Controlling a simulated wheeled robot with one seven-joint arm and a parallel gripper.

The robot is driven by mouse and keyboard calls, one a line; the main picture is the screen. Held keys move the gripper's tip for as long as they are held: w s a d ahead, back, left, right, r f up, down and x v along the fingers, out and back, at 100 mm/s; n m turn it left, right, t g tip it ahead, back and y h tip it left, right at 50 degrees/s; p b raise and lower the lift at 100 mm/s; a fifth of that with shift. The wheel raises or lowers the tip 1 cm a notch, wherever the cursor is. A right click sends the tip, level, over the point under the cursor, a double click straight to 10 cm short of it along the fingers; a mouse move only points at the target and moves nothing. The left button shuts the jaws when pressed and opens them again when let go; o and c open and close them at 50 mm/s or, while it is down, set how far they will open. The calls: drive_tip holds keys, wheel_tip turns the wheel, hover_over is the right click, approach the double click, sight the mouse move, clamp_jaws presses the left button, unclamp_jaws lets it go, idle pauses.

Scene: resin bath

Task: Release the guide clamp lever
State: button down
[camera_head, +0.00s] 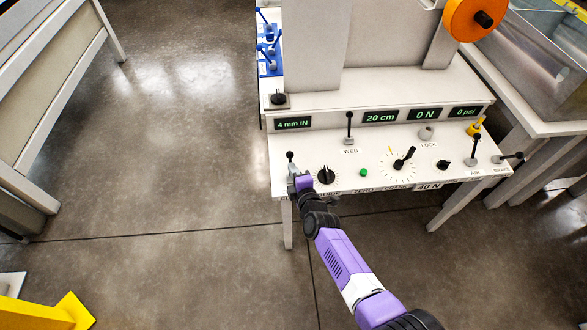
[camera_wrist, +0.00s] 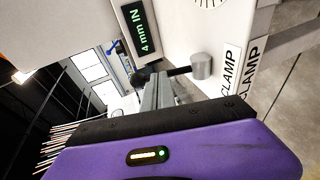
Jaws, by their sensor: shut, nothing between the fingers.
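The guide clamp lever shows in the head view as a black knob (camera_head: 290,155) at the panel's front left corner. In the wrist view, the lever (camera_wrist: 183,71) has a dark shaft running from a grey round base toward a black knob, beside the CLAMP label (camera_wrist: 231,70). My gripper (camera_head: 294,178) is at this lever, at the panel's front left edge. In the wrist view, my gripper (camera_wrist: 158,84) is shut with nothing held. Its fingertips overlap the knob end; I cannot tell whether they touch it. The lever's base is hidden in the head view.
The display (camera_head: 293,123) behind the lever reads 4 mm IN. A black rotary knob (camera_head: 326,176) stands close to the right of my gripper. The WEB lever (camera_head: 349,127) stands upright farther back. The floor left of the panel is clear.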

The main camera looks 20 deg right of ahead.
drive_tip(key=shift+w+d+r+p, duration=0.15)
drive_tip(key=shift+w+d+p, duration=0.05)
drive_tip(key=shift+w+p, duration=0.25)
drive_tip(key=shift+w+d, duration=0.1)
drive_tip(key=shift+w, duration=0.15)
drive_tip(key=shift+w+d+r, duration=0.15)
drive_tip(key=shift+w+r, duration=0.1)
drive_tip(key=shift+w, duration=0.05)
idle(0.5)
